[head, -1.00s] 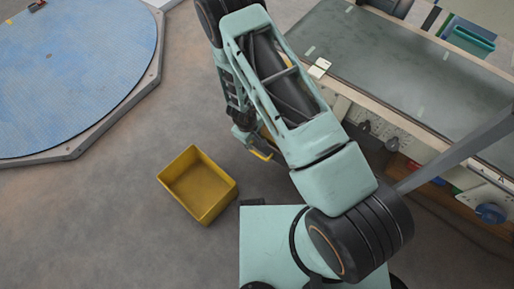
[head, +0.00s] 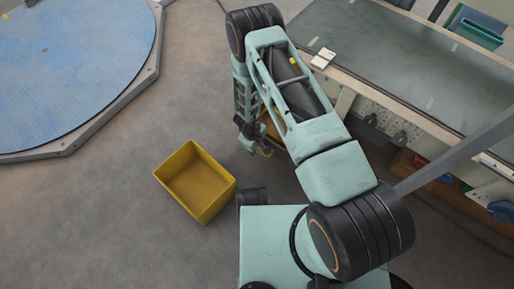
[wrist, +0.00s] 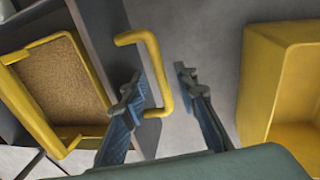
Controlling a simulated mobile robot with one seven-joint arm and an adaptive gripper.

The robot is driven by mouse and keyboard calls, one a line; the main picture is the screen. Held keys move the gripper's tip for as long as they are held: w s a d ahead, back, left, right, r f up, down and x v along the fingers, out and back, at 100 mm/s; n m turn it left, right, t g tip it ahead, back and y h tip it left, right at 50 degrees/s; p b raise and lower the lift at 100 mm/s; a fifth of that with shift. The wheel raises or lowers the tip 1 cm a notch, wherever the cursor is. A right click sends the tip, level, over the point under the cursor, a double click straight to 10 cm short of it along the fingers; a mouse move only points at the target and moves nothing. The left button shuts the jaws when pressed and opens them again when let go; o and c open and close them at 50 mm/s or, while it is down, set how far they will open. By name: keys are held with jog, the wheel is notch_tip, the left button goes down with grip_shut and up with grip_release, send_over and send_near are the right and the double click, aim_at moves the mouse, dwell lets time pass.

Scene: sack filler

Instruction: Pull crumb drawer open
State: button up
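The yellow handle (wrist: 158,75) is a bent bar on a dark grey panel (wrist: 105,30), seen in the wrist view. I take it for the crumb drawer's handle. My gripper (wrist: 158,84) is open, with one finger on each side of the bar; I see a gap on the right side, but cannot tell whether the left finger touches. Left of the panel is a yellow-rimmed tray (wrist: 100,88) with a grainy brown inside. In the head view my gripper (head: 246,136) is low beside the bench, and my arm hides most of the drawer.
A yellow bin (head: 205,208) stands on the floor left of my gripper; it also shows in the wrist view (wrist: 257,75). The long grey-topped bench (head: 400,65) is at the right.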

grip_shut()
dwell(0.3)
jog(key=shift+s+a+p, duration=0.1)
jog(key=shift+a+p, duration=0.05)
jog(key=shift+p, duration=0.15)
